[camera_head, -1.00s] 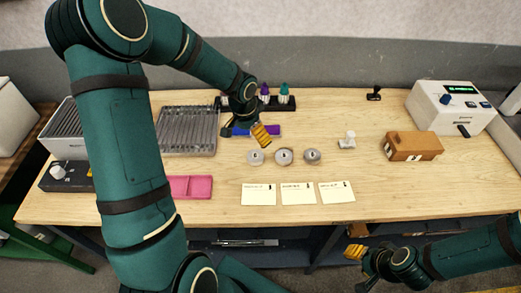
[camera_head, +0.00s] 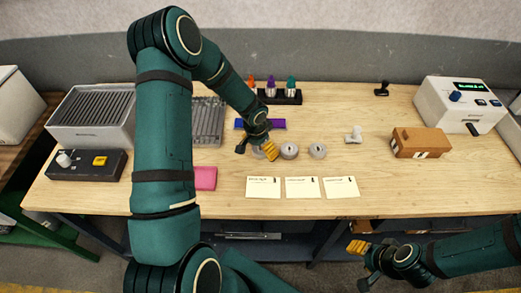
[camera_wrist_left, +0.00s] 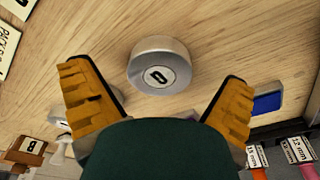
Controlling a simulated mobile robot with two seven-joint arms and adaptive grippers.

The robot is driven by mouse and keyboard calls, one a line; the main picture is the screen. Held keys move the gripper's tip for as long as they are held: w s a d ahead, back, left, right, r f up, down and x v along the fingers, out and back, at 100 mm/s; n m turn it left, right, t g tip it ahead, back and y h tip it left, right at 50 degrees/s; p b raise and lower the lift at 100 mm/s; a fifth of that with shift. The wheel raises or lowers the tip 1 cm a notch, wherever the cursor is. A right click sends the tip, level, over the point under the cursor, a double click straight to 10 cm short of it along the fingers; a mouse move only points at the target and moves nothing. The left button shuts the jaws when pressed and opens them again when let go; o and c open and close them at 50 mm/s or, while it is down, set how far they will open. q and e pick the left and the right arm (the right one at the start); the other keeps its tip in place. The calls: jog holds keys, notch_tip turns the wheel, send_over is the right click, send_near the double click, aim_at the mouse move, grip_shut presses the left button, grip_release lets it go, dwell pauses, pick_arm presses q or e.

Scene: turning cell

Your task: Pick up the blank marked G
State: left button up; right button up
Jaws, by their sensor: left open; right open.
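Three round grey metal blanks stand in a row at the middle of the table. In the head view the left blank (camera_head: 257,153) is partly hidden by my left gripper (camera_head: 265,151); the middle blank (camera_head: 289,151) and right blank (camera_head: 318,151) show clear. In the left wrist view one blank (camera_wrist_left: 160,68) lies ahead between my open left fingers, apart from both. Its top mark looks like 0, D or G; I cannot tell which. Another blank shows partly behind a finger. My right gripper (camera_head: 360,263) is open and empty, in front of the table's front edge.
Three cards (camera_head: 302,187) lie in front of the blanks. A white piece (camera_head: 354,134), a brown block (camera_head: 407,143) and a white device (camera_head: 460,103) stand right. A ribbed tray (camera_head: 208,122) and grey bin (camera_head: 92,117) are left.

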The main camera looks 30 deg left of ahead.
pick_arm(q)
jog(key=shift+f, duration=0.35)
jog(key=shift+c, duration=0.3)
jog(key=c, duration=1.4)
jog(key=shift+o, duration=0.2)
jog(key=shift+r, duration=0.1)
